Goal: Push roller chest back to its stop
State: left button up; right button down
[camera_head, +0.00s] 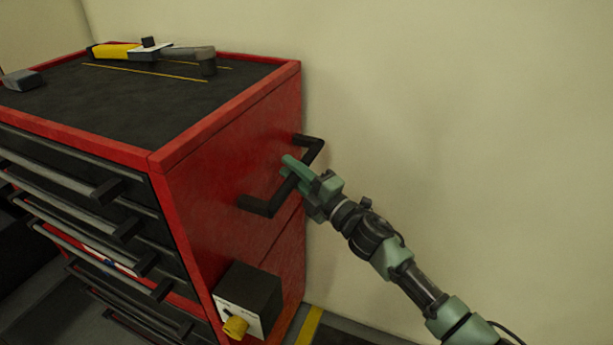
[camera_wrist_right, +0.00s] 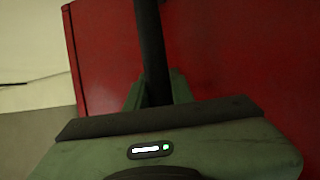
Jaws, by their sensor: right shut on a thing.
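The red roller chest (camera_head: 235,145) stands at the left of the head view, its black drawers facing the lower left. A black side handle (camera_head: 258,207) is fixed to its right side. My right gripper (camera_head: 291,168) is shut on the middle of this handle. In the right wrist view, the black handle bar (camera_wrist_right: 151,50) runs between the green fingers (camera_wrist_right: 155,92), with the red side panel (camera_wrist_right: 225,60) behind it. The fingertips are partly hidden by the gripper body in that view. My left gripper is not in view.
A yellow and grey tool (camera_head: 150,50) and a small grey block (camera_head: 21,80) lie on the chest's black top. A dark box with a yellow knob (camera_head: 236,326) is on the lower side panel. A cream wall (camera_head: 450,100) stands behind. A yellow floor stripe (camera_head: 310,326) shows beside the chest.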

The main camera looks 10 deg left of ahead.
jog(key=shift+s+d+f, duration=0.25)
jog(key=shift+d+f, duration=0.15)
jog(key=shift+f, duration=0.15)
jog(key=c, duration=1.2)
grip_release()
jog(key=shift+s+d+r, duration=0.1)
jog(key=shift+r, duration=0.25)
jog(key=v, duration=0.7)
jog(key=shift+s+d, duration=0.25)
jog(key=shift+s, duration=0.05)
